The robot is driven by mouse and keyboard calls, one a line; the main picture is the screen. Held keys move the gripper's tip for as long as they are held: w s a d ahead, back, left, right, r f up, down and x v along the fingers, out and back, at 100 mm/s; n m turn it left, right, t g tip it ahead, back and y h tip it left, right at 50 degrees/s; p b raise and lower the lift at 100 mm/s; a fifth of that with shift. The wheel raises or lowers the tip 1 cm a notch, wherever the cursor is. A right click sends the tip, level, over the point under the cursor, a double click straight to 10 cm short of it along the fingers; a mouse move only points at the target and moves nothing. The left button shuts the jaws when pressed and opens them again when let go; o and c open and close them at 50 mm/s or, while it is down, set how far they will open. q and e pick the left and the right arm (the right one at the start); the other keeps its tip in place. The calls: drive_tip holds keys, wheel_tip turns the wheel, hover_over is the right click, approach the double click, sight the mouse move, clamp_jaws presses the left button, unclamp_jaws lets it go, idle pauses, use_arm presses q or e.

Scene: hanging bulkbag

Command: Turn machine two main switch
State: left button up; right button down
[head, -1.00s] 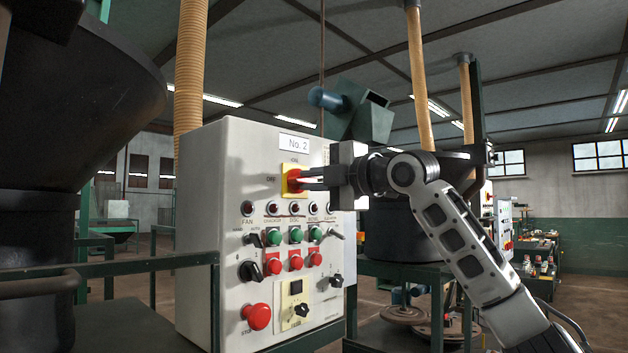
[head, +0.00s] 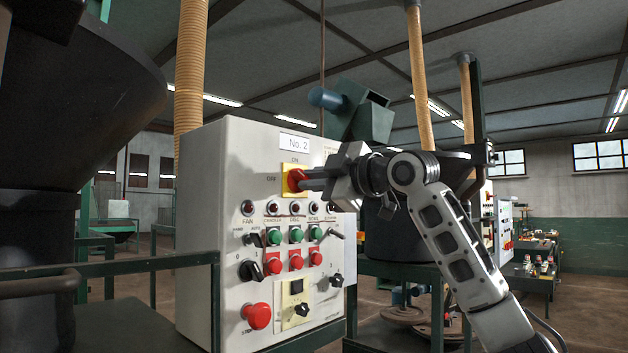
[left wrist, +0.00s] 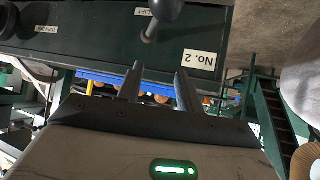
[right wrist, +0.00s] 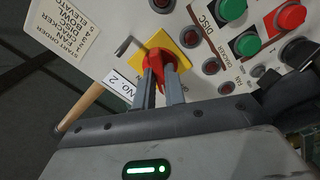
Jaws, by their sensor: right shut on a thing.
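The No. 2 control box (head: 215,300) stands in the middle of the head view. Its main switch is a red handle (head: 293,177) on a yellow plate near the top, between OFF and ON lettering. My right gripper (head: 306,184) reaches it from the right and is shut on the red handle, its wrist tilted. In the right wrist view the handle (right wrist: 160,68) sits between the two fingers (right wrist: 162,82), partly hidden by them. My left gripper (left wrist: 157,82) shows only in its wrist view, fingers apart and empty, below a dark panel labelled No. 2 (left wrist: 200,62).
Below the switch are lamps, green and red buttons, black selectors and a red stop button (head: 257,316). A green rail (head: 150,264) crosses in front of the box at left. A dark hopper (head: 70,110) fills the left side.

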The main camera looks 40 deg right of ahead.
drive_tip(key=m, duration=1.2)
idle(0.6)
drive_tip(key=c, duration=1.5)
unclamp_jaws()
drive_tip(key=shift+o, duration=0.2)
drive_tip(key=shift+s, duration=0.15)
